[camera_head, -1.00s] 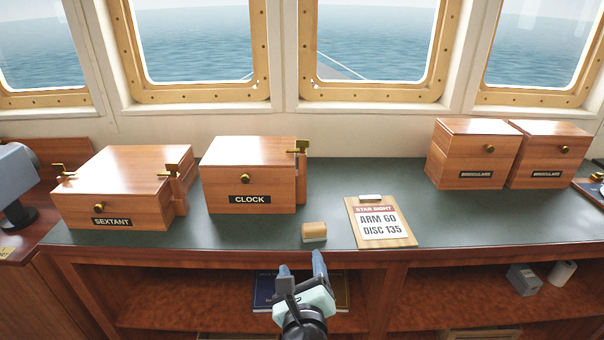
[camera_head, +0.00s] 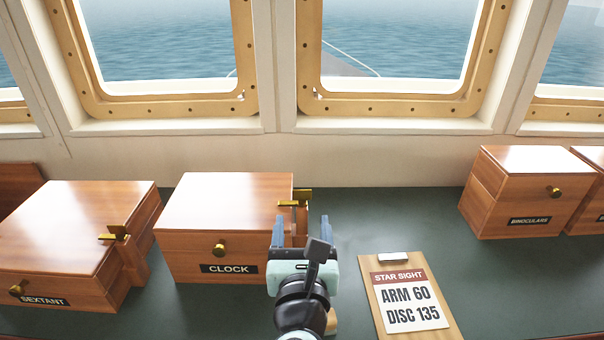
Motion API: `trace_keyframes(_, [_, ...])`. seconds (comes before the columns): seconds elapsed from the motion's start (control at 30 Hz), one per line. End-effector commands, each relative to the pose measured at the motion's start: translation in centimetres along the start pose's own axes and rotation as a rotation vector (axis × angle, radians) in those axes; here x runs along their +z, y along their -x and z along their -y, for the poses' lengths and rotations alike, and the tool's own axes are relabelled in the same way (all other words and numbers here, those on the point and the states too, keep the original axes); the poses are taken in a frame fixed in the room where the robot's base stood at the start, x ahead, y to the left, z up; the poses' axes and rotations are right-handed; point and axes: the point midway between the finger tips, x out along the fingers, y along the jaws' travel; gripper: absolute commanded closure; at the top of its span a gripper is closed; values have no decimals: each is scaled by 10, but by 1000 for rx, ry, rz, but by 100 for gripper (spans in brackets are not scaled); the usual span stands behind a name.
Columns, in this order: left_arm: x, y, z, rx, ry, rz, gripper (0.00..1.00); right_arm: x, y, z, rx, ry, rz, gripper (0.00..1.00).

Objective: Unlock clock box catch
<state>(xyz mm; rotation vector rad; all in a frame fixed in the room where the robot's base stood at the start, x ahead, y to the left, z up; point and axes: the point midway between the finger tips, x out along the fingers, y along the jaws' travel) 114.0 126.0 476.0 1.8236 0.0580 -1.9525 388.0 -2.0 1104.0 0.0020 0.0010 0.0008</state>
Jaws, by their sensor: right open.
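The clock box (camera_head: 190,245) is a closed wooden box with a brass knob and a CLOCK label, left of centre on the green counter. Its brass catch (camera_head: 290,203) sits at the top right edge, above a wooden post on the box's right side. My right gripper (camera_head: 302,222) is open, its two blue fingers pointing away from me. In the picture its fingertips lie just below the catch, either side of the post; I cannot tell whether they touch. The gripper hides the lower right corner of the box. My left gripper is not in view.
The sextant box (camera_head: 70,235) with its own brass catch (camera_head: 116,233) stands close on the left. A clipboard (camera_head: 408,300) lies to the right. A binoculars box (camera_head: 515,200) stands farther right. A small block (camera_head: 332,322) is mostly hidden behind my gripper. Counter between clipboard and wall is clear.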

Motion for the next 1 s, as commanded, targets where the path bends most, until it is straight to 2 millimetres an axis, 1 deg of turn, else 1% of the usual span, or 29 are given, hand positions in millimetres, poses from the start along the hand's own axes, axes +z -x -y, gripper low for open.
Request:
trace_keyframes(0.17, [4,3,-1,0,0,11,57,0,-29,1,-4,2,-2,34])
trace_keyframes(0.4, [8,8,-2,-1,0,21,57,-1,-81,1,-4,3,-2,34])
trace_keyframes(0.6, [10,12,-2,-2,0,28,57,0,-113,0,-3,2,-1,34])
trace_keyframes(0.7, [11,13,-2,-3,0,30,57,0,-122,1,-3,2,-1,34])
trace_keyframes(0.8, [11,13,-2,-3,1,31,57,-1,-127,0,-2,2,-1,34])
trace_keyframes(1.0, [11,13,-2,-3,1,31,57,-1,-128,0,0,2,-1,34])
